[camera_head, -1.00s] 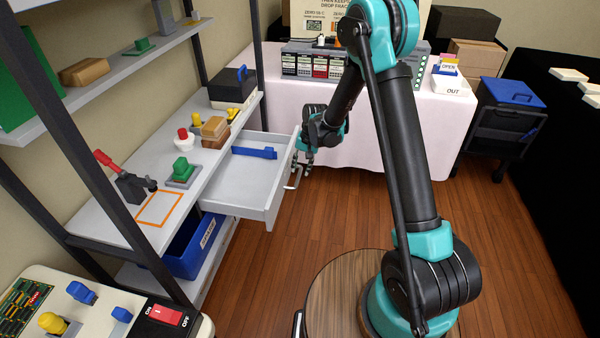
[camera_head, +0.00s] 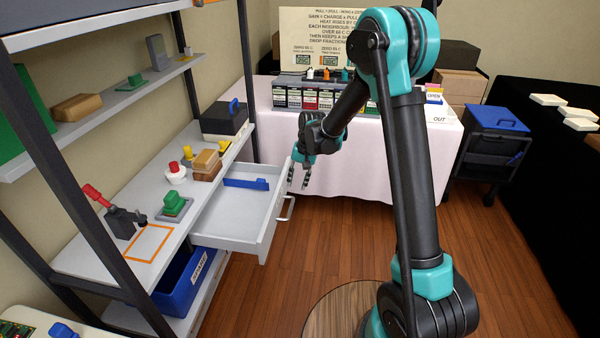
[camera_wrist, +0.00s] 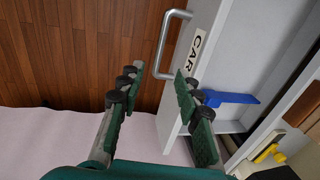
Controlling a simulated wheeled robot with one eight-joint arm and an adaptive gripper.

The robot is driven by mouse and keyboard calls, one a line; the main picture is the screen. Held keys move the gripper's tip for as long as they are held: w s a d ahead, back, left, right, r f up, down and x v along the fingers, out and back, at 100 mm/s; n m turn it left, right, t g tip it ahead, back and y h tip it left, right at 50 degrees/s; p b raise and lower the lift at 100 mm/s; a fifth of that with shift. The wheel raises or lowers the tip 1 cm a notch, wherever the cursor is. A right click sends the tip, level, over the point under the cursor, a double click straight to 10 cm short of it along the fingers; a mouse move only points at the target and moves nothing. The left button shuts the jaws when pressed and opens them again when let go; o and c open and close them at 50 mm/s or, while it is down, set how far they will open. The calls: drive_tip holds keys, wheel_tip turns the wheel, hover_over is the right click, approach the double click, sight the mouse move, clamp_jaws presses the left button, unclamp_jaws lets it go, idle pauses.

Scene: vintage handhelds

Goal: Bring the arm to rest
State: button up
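My gripper (camera_head: 298,175) hangs from the teal and black arm beside the far end of the open drawer (camera_head: 231,218). In the wrist view my gripper (camera_wrist: 158,90) has its two fingers spread apart with nothing between them. The drawer's front, with a metal handle (camera_wrist: 167,45) and a label reading "CAR", is close to the right finger there. I cannot tell whether that finger touches it. A blue bar-shaped object (camera_head: 246,183) lies inside the drawer, and it also shows in the wrist view (camera_wrist: 228,98).
The shelf unit's worktop (camera_head: 92,254) holds a red-handled clamp (camera_head: 118,216), a green block (camera_head: 173,202) and wooden blocks (camera_head: 206,165). A pink-clothed table (camera_head: 335,168) stands behind the arm. A dark cart (camera_head: 489,155) is at right. The wooden floor (camera_head: 310,250) before the drawer is clear.

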drive_tip(key=s+d+r+t, duration=0.1)
drive_tip(key=s+d+r, duration=0.4)
drive_tip(key=d, duration=0.5)
drive_tip(key=s+d+t+h, duration=0.2)
drive_tip(key=s+d+t, duration=0.1)
drive_tip(key=s+d, duration=1.4)
drive_tip(key=s, duration=0.4)
drive_tip(key=shift+s+d+r+n, duration=0.35)
drive_tip(key=shift+s+n, duration=0.05)
idle(0.3)
